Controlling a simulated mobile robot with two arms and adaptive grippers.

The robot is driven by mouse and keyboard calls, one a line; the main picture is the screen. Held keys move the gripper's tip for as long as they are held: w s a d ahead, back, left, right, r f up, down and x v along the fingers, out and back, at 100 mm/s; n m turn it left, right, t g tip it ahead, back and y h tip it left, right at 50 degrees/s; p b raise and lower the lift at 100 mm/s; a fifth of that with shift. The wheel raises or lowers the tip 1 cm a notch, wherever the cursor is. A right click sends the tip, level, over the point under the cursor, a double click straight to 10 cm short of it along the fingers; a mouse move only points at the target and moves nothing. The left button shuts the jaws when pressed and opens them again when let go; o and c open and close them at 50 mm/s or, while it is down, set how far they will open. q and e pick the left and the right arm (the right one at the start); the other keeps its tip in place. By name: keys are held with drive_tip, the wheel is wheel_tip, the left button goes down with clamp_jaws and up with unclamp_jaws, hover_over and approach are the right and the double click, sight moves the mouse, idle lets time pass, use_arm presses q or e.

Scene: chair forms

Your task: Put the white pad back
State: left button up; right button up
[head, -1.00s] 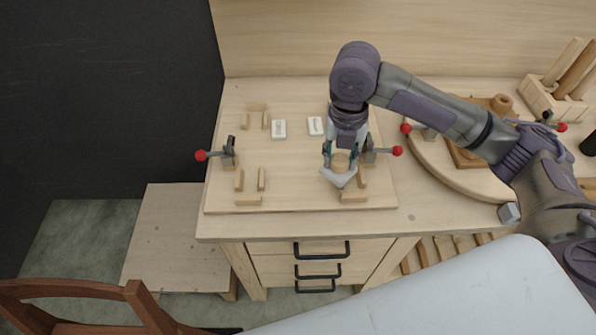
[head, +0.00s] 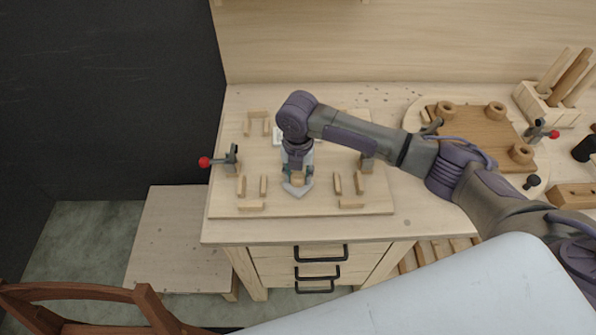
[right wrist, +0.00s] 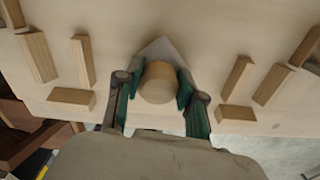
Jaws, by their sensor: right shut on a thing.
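The white pad (head: 296,191) is a pale, pointed plate with a round wooden knob on top. My left gripper is not in view.
Wooden blocks form a front left frame (head: 252,206) and a front right frame (head: 351,205), both empty. A red-knobbed clamp (head: 228,158) stands at the board's left. A white labelled piece (head: 277,137) is partly hidden behind my arm. A round wooden stand (head: 478,126) is at right.

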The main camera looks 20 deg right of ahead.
sight(297, 173)
drive_tip(key=shift+f, duration=0.15)
drive_tip(key=o, duration=1.1)
wheel_tip(297, 173, up, 12)
drive_tip(key=b, duration=0.2)
drive_tip(key=shift+r, duration=0.2)
drive_tip(key=shift+a, duration=0.1)
